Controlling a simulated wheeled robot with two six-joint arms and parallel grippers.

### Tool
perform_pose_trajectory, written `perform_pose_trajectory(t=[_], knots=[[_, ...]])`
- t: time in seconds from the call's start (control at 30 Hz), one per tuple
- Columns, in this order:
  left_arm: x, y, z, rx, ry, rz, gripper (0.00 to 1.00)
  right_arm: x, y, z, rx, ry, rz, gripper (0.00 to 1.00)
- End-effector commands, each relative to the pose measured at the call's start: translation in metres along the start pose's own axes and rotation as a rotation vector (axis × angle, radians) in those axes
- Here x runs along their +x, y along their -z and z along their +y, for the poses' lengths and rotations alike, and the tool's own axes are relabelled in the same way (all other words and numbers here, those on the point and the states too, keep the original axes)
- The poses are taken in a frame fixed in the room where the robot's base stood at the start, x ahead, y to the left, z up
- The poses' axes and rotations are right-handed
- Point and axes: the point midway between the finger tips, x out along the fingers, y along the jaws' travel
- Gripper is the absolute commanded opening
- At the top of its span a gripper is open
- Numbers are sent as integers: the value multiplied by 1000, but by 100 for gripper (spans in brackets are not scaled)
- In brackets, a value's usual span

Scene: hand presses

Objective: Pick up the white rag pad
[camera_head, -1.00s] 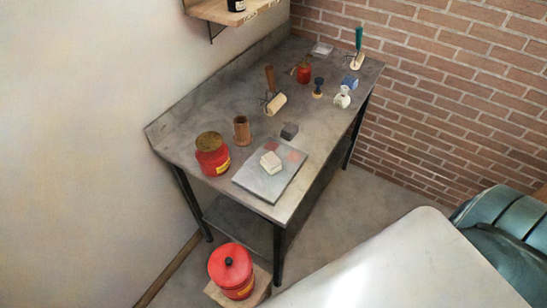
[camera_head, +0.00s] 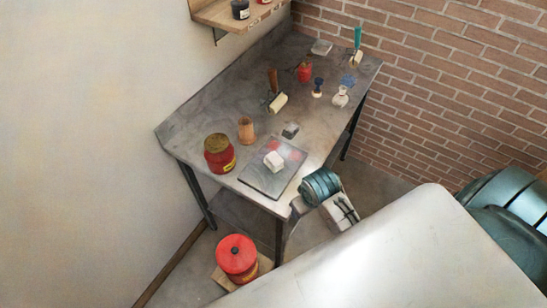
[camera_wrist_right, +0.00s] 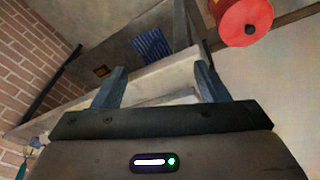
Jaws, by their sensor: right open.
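The white rag pad (camera_head: 274,160) is a small pale block. It rests on a grey slab (camera_head: 259,180) at the near end of the metal table in the head view. Part of my arm, teal and white, stands at the table's near right corner, right of the slab and apart from the pad. My right gripper (camera_wrist_right: 160,85) shows in the wrist view with its two fingers wide apart and nothing between them. I cannot make out the pad in the wrist view. My left gripper is not in view.
On the metal table (camera_head: 225,110), a dark red can (camera_head: 218,153), a wooden cup (camera_head: 246,130) and a small grey block (camera_head: 290,130) stand near the slab. Rollers and stamps stand farther back. A red lidded can (camera_head: 237,254) is below the near end. Brick wall lies behind.

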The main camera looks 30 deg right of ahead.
Motion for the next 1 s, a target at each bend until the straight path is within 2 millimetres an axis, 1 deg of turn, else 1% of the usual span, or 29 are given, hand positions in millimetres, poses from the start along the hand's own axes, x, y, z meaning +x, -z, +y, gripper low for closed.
perform_pose_trajectory(t=[0.03,0.17,0.27,0.3,0.37,0.4,0.5,0.6,0.7,0.77,0.87,1.0], knots=[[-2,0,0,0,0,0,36,-5,15,2,-1,2,-4,67],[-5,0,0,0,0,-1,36,-8,51,5,-8,14,-37,67],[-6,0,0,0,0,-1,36,-9,87,9,-16,26,-70,67],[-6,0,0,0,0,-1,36,-10,103,10,-18,32,-85,67],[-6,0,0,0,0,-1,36,-12,127,13,-23,42,-108,67],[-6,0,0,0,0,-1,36,-14,142,14,-28,50,-124,67],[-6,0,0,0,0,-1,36,-21,176,17,-37,67,-156,67],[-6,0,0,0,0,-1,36,-28,200,19,-45,81,-181,67],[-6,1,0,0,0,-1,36,-33,214,20,-51,90,-198,67],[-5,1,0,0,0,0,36,-35,219,21,-53,92,-202,67],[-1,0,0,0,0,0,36,-31,220,20,-54,94,-207,67],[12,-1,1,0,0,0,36,-18,216,19,-54,94,-206,67]])
